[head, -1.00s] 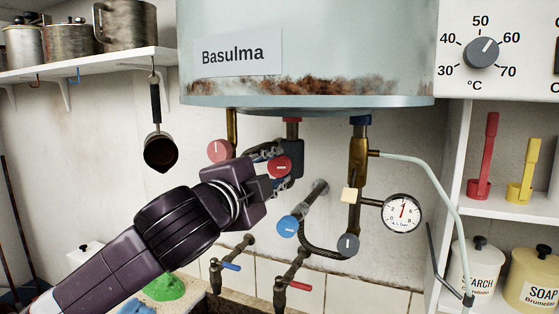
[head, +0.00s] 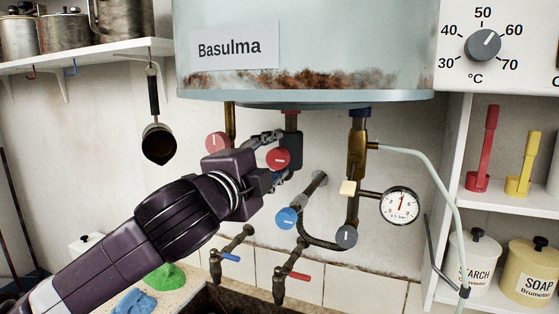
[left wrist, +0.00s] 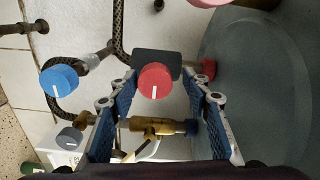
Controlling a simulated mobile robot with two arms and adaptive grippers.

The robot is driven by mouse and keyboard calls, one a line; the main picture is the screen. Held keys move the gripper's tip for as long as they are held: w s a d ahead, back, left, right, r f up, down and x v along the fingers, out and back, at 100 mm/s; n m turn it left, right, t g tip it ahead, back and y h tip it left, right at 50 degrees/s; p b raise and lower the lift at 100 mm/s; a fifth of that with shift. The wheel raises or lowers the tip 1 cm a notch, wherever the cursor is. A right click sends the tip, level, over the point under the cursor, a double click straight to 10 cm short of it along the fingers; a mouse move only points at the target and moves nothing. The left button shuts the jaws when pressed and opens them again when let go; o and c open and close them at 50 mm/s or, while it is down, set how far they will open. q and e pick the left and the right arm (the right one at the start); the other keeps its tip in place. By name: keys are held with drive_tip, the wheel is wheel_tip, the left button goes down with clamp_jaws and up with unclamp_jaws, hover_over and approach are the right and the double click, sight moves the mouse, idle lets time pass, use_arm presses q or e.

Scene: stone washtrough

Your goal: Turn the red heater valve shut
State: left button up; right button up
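The red heater valve knob (head: 278,158) sits on a dark block under the heater tank (head: 300,97). Its white mark lies about level in the head view. In the left wrist view the red knob (left wrist: 154,82) faces the camera with its mark upright. My left gripper (head: 272,157) reaches it from the left. Its two blue-padded fingers (left wrist: 158,80) are open, one on each side of the knob, with gaps visible between pads and knob. My right gripper is not seen.
A blue knob (head: 287,218), a grey knob (head: 346,237) and a pressure gauge (head: 400,205) are close at right and below. Two taps (head: 230,257) project lower down. A ladle (head: 158,142) hangs left. Shelves with jars (head: 475,262) stand right.

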use_arm(q)
drive_tip(key=shift+w+d+f, duration=0.1)
drive_tip(key=shift+f, duration=0.1)
drive_tip(key=shift+s+a, duration=0.25)
drive_tip(key=shift+s, duration=0.25)
drive_tip(key=v, duration=1)
drive_tip(key=shift+s, duration=0.35)
